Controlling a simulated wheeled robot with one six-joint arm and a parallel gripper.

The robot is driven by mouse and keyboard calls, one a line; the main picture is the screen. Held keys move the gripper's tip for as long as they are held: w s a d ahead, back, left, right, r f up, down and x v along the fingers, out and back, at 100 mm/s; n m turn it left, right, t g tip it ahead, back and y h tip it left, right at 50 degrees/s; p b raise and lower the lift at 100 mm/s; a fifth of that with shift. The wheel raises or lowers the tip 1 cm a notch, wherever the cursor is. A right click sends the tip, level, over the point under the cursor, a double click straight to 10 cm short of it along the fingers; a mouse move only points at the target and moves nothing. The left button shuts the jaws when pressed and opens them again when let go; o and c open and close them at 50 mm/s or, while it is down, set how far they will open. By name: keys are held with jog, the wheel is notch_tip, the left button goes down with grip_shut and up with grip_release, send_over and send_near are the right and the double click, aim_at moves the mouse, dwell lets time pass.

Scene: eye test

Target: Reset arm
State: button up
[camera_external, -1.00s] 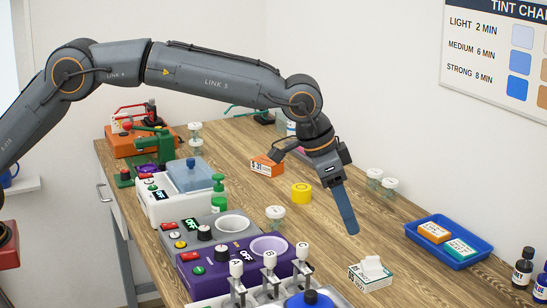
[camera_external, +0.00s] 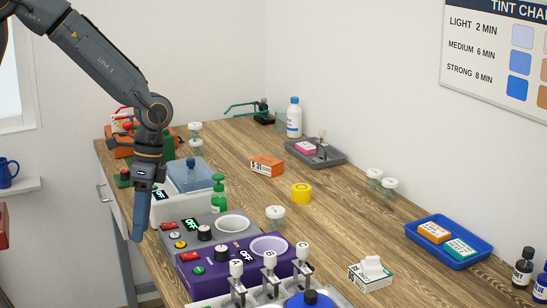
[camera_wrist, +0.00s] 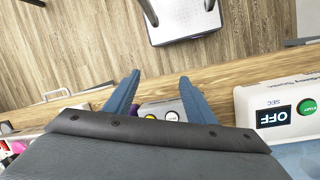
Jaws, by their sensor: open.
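My gripper (camera_external: 138,222) hangs pointing down at the left front edge of the wooden bench (camera_external: 330,215) in the external view, beside the white machine with the blue lid. In the wrist view my gripper (camera_wrist: 155,95) shows two blue fingers spread apart with nothing between them. The fingers point past the bench edge toward the wooden floor (camera_wrist: 70,45). My arm comes down from the top left of the external view.
Close to my gripper stand the white machine (camera_external: 162,208) with an OFF display, a grey unit (camera_external: 209,223) and a purple unit (camera_external: 215,275).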

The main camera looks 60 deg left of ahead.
jog(key=s+a+f+n+t+y+b, duration=0.1)
jog(key=s+a+f+n+t+b, duration=0.2)
jog(key=s+a+f, duration=0.4)
jog(key=a+n+b, duration=0.1)
jog(key=a+b, duration=0.1)
jog(key=shift+f+n+b, duration=0.3)
jog(key=shift+f, duration=0.1)
